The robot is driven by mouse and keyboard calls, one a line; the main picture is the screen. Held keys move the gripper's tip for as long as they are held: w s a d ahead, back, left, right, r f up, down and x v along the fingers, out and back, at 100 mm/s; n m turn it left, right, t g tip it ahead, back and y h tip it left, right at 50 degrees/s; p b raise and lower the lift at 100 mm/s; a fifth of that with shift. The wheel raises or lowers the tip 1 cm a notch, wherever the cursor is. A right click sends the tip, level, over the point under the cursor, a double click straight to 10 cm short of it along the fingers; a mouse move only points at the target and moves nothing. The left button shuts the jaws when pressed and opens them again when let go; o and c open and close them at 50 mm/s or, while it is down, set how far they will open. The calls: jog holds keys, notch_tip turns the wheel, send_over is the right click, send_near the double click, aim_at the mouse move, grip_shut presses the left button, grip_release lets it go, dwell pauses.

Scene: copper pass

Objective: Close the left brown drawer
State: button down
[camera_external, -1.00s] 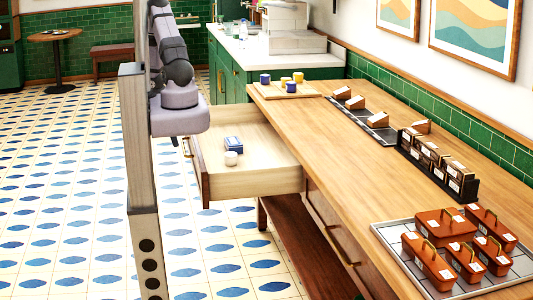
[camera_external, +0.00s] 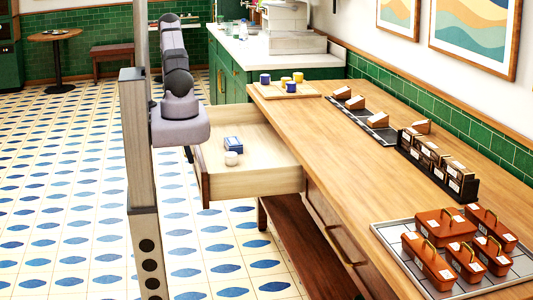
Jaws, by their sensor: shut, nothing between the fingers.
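The brown drawer (camera_external: 255,182) is pulled out from the left side of the long wooden counter, with a pale interior and a darker front panel. Only a small dark tip of my gripper (camera_external: 188,154) shows below the arm, just outside the drawer front. It appears shut and empty. I cannot tell whether it touches the front.
The wooden counter (camera_external: 335,150) carries a board with cups (camera_external: 287,90), a black rack (camera_external: 440,160) and a metal tray (camera_external: 400,265) of copper-coloured containers. A lower shelf (camera_external: 310,250) sits under the counter. Tiled floor (camera_external: 70,220) left of the drawer is clear.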

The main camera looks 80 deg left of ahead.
jog(key=shift+w, duration=0.1)
dwell(0.3)
jog(key=w, duration=1.4)
jog(key=shift+d+r, duration=0.15)
jog(key=w+p, duration=0.8)
jog(key=w, duration=0.5)
jog(key=shift+r+p, duration=0.15)
jog(key=shift+p, duration=0.2)
jog(key=shift+w+f+p, duration=0.3)
jog(key=shift+w+p, duration=0.3)
jog(key=shift+w, duration=0.2)
jog(key=shift+s, duration=0.1)
